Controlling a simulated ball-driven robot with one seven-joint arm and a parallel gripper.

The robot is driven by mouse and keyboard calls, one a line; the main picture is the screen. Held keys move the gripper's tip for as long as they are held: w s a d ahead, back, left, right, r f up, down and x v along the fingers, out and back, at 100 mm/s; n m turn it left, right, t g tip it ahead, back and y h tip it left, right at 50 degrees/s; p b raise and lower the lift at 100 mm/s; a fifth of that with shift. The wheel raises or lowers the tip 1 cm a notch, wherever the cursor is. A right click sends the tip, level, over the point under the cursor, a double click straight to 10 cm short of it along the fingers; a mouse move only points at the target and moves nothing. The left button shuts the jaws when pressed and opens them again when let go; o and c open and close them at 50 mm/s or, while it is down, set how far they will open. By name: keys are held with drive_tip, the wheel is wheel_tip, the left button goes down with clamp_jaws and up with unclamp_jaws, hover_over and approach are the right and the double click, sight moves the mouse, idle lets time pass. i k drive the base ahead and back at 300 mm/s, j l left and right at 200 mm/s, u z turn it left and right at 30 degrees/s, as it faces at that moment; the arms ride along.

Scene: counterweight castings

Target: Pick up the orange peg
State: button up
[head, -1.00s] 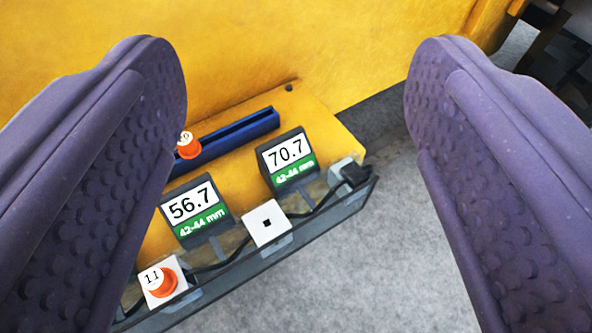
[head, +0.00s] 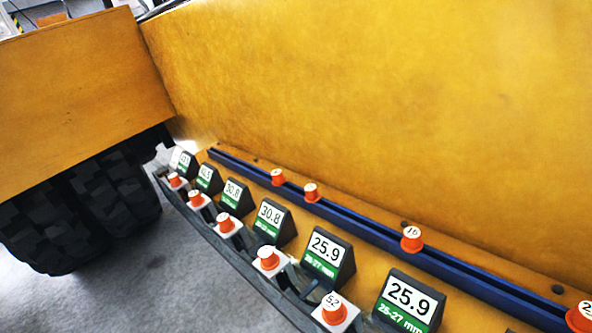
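Several orange pegs are in view, each with a white numbered top. One peg (head: 333,310) stands on a white square block at the bottom, and another peg (head: 267,260) stands on the block behind it. More block pegs (head: 225,223) recede to the upper left. Other pegs stand along a blue grooved rail (head: 360,227): one rail peg (head: 411,241) right of centre, two farther back (head: 311,193), and one cut by the lower right edge (head: 580,318). I cannot tell which peg the task means. My gripper is out of view.
Dark display stands read 25.9 (head: 411,298), 25.9 (head: 328,252) and 30.8 (head: 272,215), between blocks and rail. A tall yellow wall (head: 380,90) rises behind. A yellow panel (head: 75,90) and black tyres (head: 110,190) stand left. Grey floor (head: 140,295) is clear at lower left.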

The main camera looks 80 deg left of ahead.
sight(279, 179)
drive_tip(key=u, duration=2.25)
drive_tip(key=i+j, duration=0.35)
drive_tip(key=i, duration=0.2)
drive_tip(key=i+j+z, duration=0.1)
drive_tip(key=i+j, duration=0.25)
drive_tip(key=i, duration=0.25)
drive_tip(key=i+j, duration=0.4)
drive_tip(key=i, duration=0.15)
drive_tip(key=z, duration=0.05)
